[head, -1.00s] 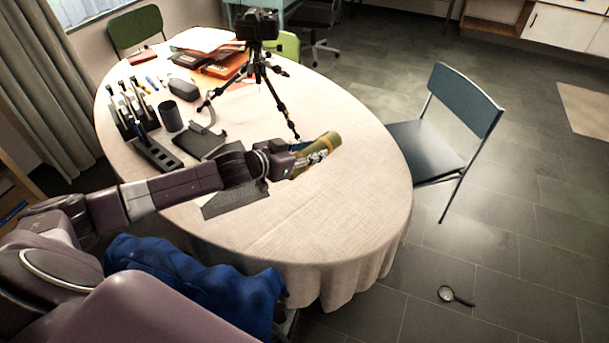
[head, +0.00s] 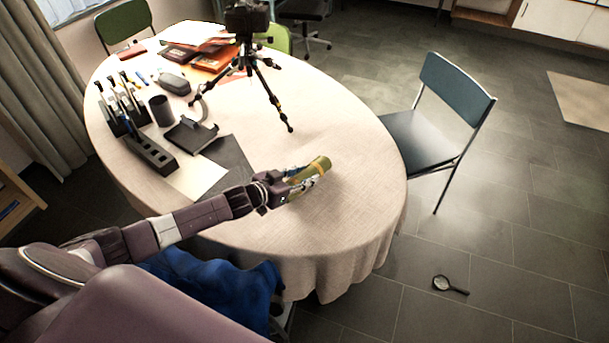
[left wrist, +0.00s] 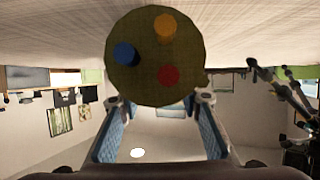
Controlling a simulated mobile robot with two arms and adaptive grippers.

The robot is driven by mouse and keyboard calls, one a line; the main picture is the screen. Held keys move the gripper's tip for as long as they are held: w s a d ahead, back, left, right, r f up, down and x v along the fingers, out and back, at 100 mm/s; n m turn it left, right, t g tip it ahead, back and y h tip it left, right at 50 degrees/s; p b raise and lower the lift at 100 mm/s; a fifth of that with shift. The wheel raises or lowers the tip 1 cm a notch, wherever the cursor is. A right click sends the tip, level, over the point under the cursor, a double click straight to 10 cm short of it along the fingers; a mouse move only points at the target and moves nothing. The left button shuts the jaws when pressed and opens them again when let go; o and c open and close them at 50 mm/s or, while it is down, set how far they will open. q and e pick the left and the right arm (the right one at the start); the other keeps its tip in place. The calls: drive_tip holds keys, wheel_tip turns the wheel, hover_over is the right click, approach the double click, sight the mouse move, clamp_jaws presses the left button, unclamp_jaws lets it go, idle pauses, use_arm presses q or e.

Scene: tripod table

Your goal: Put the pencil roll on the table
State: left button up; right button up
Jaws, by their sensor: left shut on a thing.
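The pencil roll (head: 316,169) is an olive-green cylinder with an orange band, lying near level in my left gripper (head: 301,183). In the left wrist view its round end (left wrist: 138,77) shows orange, blue and red dots, between the two blue-padded fingers. My left gripper is shut on it, over the front right part of the round table (head: 345,215) with its cream cloth. I cannot tell whether the roll touches the cloth. My right gripper is not in view.
A camera tripod (head: 270,90) stands on the table behind the roll. A dark mat (head: 228,160), a black stand (head: 190,134) and a pen organiser (head: 122,105) lie to the left. The cloth right of the roll is clear. A blue chair (head: 455,90) stands right.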

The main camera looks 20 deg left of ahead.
use_arm(q)
drive_tip(key=shift+f, duration=0.1)
drive_tip(key=o, duration=1.2)
drive_tip(key=shift+o, duration=0.2)
drive_tip(key=shift+r, duration=0.2)
drive_tip(key=shift+s+a, duration=0.1)
drive_tip(key=shift+s, duration=0.2)
drive_tip(key=v, duration=0.9)
drive_tip(key=shift+s, duration=0.2)
drive_tip(key=shift+v, duration=1)
